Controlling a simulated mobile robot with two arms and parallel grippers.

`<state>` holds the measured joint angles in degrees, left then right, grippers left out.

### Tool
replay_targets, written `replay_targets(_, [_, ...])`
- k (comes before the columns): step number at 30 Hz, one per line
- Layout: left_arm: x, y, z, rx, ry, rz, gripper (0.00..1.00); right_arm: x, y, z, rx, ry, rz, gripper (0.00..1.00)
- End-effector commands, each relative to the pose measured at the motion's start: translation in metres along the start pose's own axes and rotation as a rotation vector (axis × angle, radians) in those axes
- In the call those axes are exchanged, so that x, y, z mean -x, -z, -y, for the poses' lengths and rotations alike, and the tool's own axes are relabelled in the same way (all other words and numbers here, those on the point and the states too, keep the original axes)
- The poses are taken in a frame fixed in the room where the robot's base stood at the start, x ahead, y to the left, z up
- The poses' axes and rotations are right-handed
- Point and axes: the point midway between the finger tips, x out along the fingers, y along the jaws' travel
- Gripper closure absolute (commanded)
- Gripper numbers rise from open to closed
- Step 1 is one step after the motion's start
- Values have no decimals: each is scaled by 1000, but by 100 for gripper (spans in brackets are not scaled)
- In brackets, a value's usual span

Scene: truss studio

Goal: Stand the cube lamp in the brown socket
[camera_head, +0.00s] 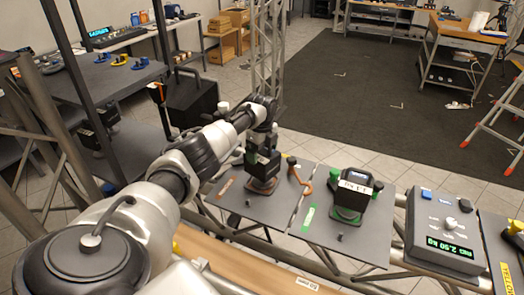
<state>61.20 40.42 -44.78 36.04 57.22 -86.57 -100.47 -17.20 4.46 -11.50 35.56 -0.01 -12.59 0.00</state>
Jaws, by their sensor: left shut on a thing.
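My left arm reaches in from the lower left, and its left gripper (262,152) points down over the left grey plate. It is shut on a dark, boxy thing that looks like the cube lamp (266,168), partly hidden by the gripper. Directly below it is the brown socket (262,187), a reddish-brown base on the plate. I cannot tell whether the lamp is seated in the socket or just above it. A brown curved lever (306,184) stands to the right of it. My right gripper is not in view.
A dark device (352,194) stands in a green base on the neighbouring plate. A grey console (445,232) with a green display is to its right. The truss rail runs in front of the plates. A dark shelf frame stands at left.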

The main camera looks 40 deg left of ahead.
Motion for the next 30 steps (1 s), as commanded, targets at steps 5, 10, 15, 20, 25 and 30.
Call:
replay_targets(5, [0,0,0,0,2,-1,74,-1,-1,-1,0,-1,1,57])
replay_targets(10, [-2,0,0,0,2,0,74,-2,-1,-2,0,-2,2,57])
replay_targets(15, [-2,0,1,0,2,0,74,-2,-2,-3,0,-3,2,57])
replay_targets(20, [-2,0,0,0,2,0,0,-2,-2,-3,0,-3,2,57])
replay_targets(25, [-3,0,0,0,-1,0,0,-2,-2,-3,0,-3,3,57])
replay_targets(30, [10,0,1,-1,3,0,0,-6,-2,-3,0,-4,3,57])
